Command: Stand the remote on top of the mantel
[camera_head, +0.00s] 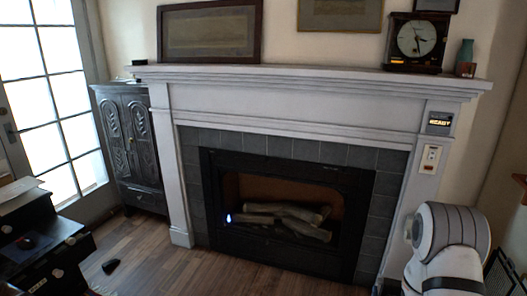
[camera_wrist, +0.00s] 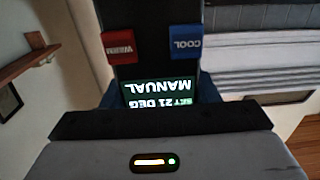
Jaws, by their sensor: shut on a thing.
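The remote (camera_wrist: 155,52) is dark, with a red WARM button, a blue COOL button and a lit screen reading SET 21 DEG MANUAL. It shows upside down in the wrist view. My gripper (camera_wrist: 157,90) is shut on it, with blue fingers at both sides of the screen end. The remote's far end is cut off by the frame. The white mantel (camera_head: 300,76) runs across the head view above the fireplace. White moulding (camera_wrist: 260,55) shows at the right of the wrist view. The gripper and remote do not show in the head view; my arm is at its lower right.
A clock (camera_head: 417,42), a teal vase (camera_head: 465,52) and a small brown item stand at the mantel's right end. A small black object (camera_head: 139,62) lies at its left end. A framed picture (camera_head: 210,32) stands at the left back. The mantel's middle is clear.

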